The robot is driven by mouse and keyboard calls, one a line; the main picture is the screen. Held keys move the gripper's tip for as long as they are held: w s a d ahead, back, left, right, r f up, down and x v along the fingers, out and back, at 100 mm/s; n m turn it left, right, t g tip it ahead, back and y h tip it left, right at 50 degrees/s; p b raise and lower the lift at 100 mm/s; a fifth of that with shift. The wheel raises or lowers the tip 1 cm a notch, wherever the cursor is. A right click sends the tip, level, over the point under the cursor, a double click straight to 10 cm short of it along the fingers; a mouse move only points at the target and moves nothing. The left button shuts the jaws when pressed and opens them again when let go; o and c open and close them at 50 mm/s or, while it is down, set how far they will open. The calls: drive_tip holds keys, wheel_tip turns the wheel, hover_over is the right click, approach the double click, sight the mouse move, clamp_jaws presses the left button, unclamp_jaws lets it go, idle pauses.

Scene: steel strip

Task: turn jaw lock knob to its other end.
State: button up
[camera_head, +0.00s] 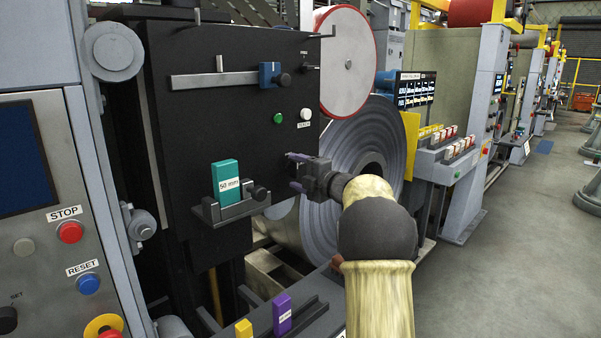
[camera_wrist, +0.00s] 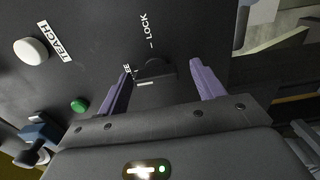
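The dark jaw lock knob (camera_wrist: 153,69) is on the black panel between my gripper's fingers in the wrist view. A LOCK label with a tick stands above it. Another label, partly hidden by the left finger, shows beside it; its last letters look like "EE". A short white mark shows at the knob's lower edge; I cannot tell for sure which way the knob points. My gripper (camera_wrist: 161,67) is open, with one purple finger on each side of the knob and gaps to both. In the head view my gripper (camera_head: 291,171) is at the panel's right edge and hides the knob.
A white TEACH button (camera_wrist: 31,51) and a green button (camera_wrist: 79,105) are left of the fingers. In the head view, a teal 50 mm block (camera_head: 226,182) sits in a holder on the panel (camera_head: 185,120). The steel coil (camera_head: 335,190) stands behind my gripper.

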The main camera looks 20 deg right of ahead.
drive_tip(key=shift+a+r, duration=0.1)
drive_tip(key=shift+s, duration=0.1)
drive_tip(key=shift+s, duration=0.15)
drive_tip(key=v, duration=1.7)
drive_tip(key=shift+b, duration=0.3)
